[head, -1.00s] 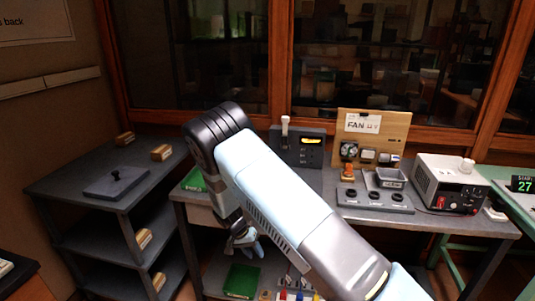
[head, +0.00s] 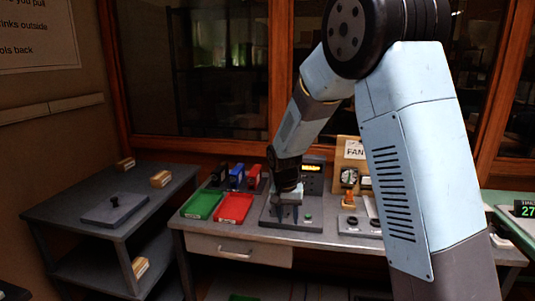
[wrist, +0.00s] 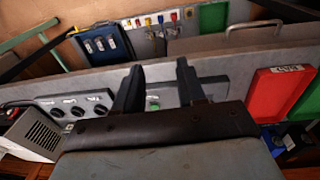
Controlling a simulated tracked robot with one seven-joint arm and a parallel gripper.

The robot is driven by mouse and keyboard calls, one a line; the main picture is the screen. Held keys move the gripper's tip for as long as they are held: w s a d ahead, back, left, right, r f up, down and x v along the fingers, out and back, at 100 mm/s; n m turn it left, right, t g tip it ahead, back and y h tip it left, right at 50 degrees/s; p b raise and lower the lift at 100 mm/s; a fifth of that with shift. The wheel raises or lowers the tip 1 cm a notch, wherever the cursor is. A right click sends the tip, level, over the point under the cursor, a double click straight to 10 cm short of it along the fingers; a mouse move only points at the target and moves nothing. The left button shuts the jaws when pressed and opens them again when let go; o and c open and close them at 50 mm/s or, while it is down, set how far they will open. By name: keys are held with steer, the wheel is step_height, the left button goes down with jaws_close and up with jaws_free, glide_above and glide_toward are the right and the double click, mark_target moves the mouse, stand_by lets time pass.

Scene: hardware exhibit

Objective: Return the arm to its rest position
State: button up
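My arm (head: 415,165) rises at the right of the head view, bends at a high dark joint, and its forearm (head: 305,125) slopes down to the left. My gripper (head: 288,213) points down over the bench, in front of the grey panel with a lit display (head: 312,168). In the wrist view its two dark fingers (wrist: 160,88) stand apart with nothing between them. A green button (wrist: 153,103) shows beyond the gap. I cannot tell whether the fingertips touch the panel base.
A green tray (head: 202,204) and a red tray (head: 234,208) lie left of my gripper, with several coloured boxes (head: 236,176) behind. A dark shelf cart (head: 75,203) stands left.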

steer(key=s+d+r+n+t+y, duration=0.1)
steer(key=s+d+r, duration=0.45)
steer(key=r, duration=0.25)
steer(key=s+d+r+t, duration=0.1)
steer(key=s+d+r, duration=0.45)
steer(key=r, duration=0.25)
steer(key=s+d+r+t, duration=0.1)
steer(key=s+d+r, duration=0.1)
steer(key=s, duration=0.7)
steer(key=s+d+r+n+t, duration=0.1)
steer(key=s+d+r+t, duration=0.1)
steer(key=s, duration=0.7)
steer(key=shift+d+r, duration=0.85)
steer(key=shift+d, duration=0.2)
